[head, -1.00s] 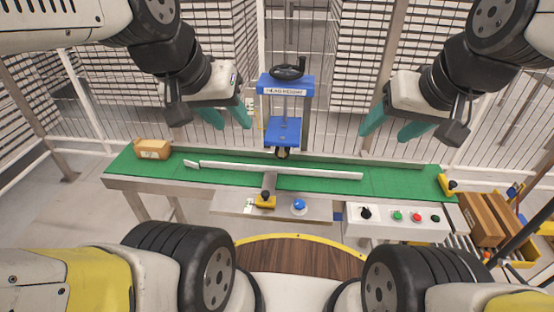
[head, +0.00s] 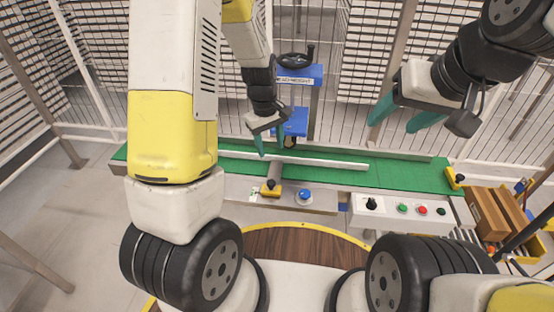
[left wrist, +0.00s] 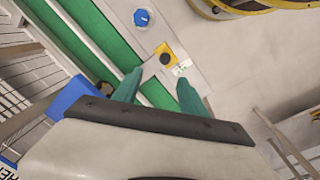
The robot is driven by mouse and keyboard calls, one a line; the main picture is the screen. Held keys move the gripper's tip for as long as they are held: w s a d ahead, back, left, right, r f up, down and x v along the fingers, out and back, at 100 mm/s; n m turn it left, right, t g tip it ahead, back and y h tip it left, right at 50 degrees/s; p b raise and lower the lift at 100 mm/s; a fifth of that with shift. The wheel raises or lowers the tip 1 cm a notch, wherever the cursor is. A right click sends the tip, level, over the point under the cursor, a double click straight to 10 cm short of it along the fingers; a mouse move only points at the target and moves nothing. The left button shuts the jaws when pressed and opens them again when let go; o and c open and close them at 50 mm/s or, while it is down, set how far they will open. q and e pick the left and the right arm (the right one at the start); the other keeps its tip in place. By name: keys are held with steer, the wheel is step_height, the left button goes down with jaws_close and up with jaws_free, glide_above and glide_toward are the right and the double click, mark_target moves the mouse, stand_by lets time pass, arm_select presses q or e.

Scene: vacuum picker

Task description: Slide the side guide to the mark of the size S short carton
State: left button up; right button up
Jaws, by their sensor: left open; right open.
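The side guide is a long white rail (head: 335,163) lying along the green belt. A grey arm joins it to a yellow block with a black knob (head: 270,188) on the front plate. This knob block (left wrist: 166,53) also shows in the left wrist view, with a small white label (left wrist: 181,68) beside it; the label's print is too small to read. My left gripper (head: 270,149) is open and empty, above the belt and behind the knob block, its fingers pointing down. My right gripper (head: 391,126) is open and empty, above the belt's right part.
A control box (head: 410,210) with a black knob and coloured buttons stands further right. The blue height press (head: 293,122) is behind my left gripper. Brown cartons (head: 488,213) lie at the right. My left arm covers the belt's left part.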

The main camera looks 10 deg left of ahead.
arm_select(q)
steer(key=n, duration=0.1)
glide_above(271, 181)
steer(key=shift+g+y, duration=0.4)
step_height(271, 181, down, 8)
steer(key=shift+s+f, duration=0.15)
step_height(271, 181, down, 8)
steer(key=shift+r, duration=0.15)
steer(key=shift+c, duration=0.2)
jaws_close()
stand_by(0.7)
